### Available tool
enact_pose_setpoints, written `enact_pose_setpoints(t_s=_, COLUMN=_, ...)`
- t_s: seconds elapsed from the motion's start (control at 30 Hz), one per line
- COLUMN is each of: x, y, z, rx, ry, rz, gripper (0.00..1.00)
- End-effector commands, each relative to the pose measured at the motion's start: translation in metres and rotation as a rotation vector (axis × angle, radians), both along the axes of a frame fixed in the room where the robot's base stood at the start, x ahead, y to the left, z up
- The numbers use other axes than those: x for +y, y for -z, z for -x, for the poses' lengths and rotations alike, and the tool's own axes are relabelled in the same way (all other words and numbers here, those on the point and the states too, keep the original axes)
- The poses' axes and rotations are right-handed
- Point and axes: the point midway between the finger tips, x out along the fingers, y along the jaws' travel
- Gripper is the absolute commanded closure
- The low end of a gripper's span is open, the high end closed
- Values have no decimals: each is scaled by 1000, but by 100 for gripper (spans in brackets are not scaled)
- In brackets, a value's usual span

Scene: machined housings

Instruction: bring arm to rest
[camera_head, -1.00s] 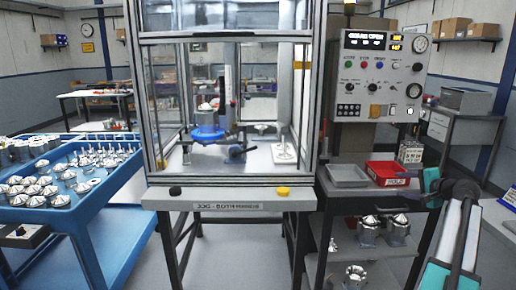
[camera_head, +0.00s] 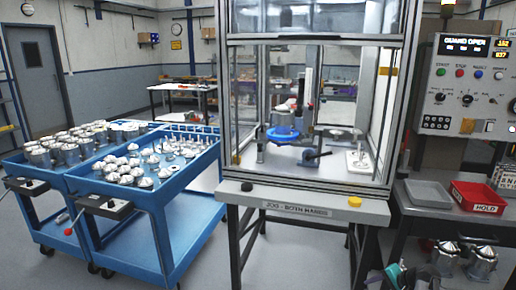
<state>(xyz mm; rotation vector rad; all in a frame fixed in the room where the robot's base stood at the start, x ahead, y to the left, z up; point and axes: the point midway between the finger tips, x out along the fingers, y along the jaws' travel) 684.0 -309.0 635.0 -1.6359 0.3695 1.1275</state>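Only a small teal and grey piece of my arm (camera_head: 408,277) shows, at the bottom edge right of the middle, in front of the press stand's right legs and the lower shelf.
Two blue carts (camera_head: 150,213) with many metal housings stand at the left. A control panel (camera_head: 468,85) reads "GUARD OPEN" at the right. Below it are a grey tray (camera_head: 428,194) and a red HOLD bin (camera_head: 479,197). Open floor (camera_head: 205,262) lies between carts and press.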

Motion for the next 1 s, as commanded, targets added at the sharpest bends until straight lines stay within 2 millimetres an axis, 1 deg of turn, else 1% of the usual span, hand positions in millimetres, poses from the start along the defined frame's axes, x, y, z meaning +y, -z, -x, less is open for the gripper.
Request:
enact_pose_setpoints(t_s=0.03, x=24, y=17, z=8, rx=31, ry=-39, rz=4, gripper=52)
enact_pose_setpoints(t_s=0.1, x=49, y=39, z=18, rx=72, ry=-90, rz=16, gripper=52)
enact_pose_setpoints(t_s=0.27, x=106, y=85, z=47, rx=164, ry=-214, rz=45, gripper=52)
enact_pose_setpoints(t_s=0.4, x=151, y=121, z=79, rx=243, ry=-326, rz=72, gripper=52)
enact_pose_setpoints(t_s=0.5, x=180, y=143, z=105, rx=297, ry=-408, rz=93, gripper=52)
enact_pose_setpoints(t_s=0.67, x=222, y=176, z=151, rx=383, ry=-542, rz=129, gripper=52)
enact_pose_setpoints(t_s=0.77, x=243, y=192, z=182, rx=436, ry=-628, rz=153, gripper=52)
enact_pose_setpoints(t_s=0.8, x=251, y=199, z=195, rx=457, ry=-662, rz=163, gripper=52)
enact_pose_setpoints(t_s=0.87, x=262, y=207, z=214, rx=487, ry=-715, rz=178, gripper=52)
enact_pose_setpoints(t_s=1.0, x=283, y=224, z=261, rx=560, ry=-839, rz=213, gripper=52)
